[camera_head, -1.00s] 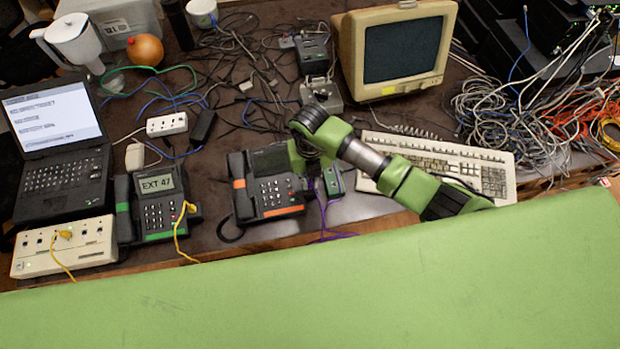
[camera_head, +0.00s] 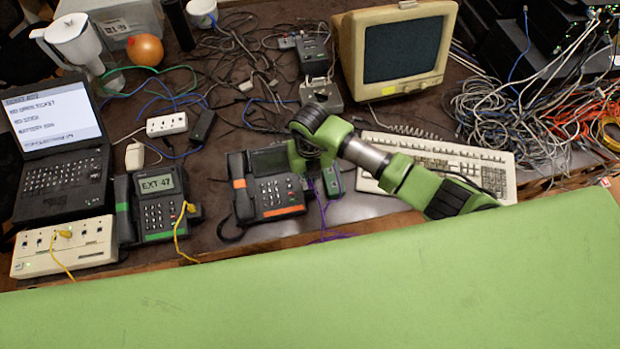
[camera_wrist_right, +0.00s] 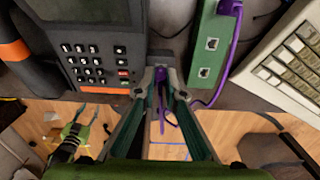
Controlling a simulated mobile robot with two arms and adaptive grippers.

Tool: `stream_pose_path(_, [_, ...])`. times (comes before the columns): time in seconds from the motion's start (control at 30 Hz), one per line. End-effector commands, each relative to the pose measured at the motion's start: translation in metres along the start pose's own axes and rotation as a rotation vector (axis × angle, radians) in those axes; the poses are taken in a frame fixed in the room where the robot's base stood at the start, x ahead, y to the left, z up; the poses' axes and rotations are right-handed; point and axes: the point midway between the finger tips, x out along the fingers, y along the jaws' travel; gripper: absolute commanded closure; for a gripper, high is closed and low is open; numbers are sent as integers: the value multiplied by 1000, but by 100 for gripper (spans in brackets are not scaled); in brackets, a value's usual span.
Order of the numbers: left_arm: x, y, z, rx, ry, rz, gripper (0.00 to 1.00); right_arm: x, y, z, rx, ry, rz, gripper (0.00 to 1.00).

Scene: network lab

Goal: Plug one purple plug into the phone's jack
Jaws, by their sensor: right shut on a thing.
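The black phone with an orange stripe (camera_head: 275,190) stands in the middle of the table, its screen dark. It also shows at the left in the right wrist view (camera_wrist_right: 95,60). My right gripper (camera_head: 318,185) is beside its right side, shut on a purple plug (camera_wrist_right: 160,77) with a purple cable hanging below. The plug is apart from or just at the phone's side; I cannot tell which. The phone's jack is not clearly visible. A green box with jacks (camera_wrist_right: 208,55) stands right of the plug, with another purple cable at its top. My left gripper (camera_wrist_right: 82,125) shows small and low, fingers apart, empty.
Another phone, green-striped (camera_head: 157,210) and reading EXT 47, has a yellow cable. A laptop (camera_head: 60,150) and a switch box (camera_head: 65,247) are further left. A keyboard (camera_head: 440,165) is close to the right of the green box. Loose cables (camera_head: 520,115) crowd the back and right.

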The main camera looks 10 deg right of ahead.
Motion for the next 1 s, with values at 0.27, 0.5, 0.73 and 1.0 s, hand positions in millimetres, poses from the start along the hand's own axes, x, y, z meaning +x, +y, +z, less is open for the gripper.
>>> stream_pose_path(0.27, [4, 0, 0, 0, 0, 0, 60, 5, 0, 0, 0, 0, 0, 100])
stream_pose_path(0.5, [5, 0, 0, 0, 0, 0, 60, 6, 0, 0, 0, 1, 0, 70])
stream_pose_path(0.73, [5, 0, 1, 0, 0, -1, 60, 6, 0, 0, 0, 1, 0, 70])
stream_pose_path(1.0, [4, -1, 1, 0, -1, -1, 60, -18, -1, 2, -1, -4, 0, 70])
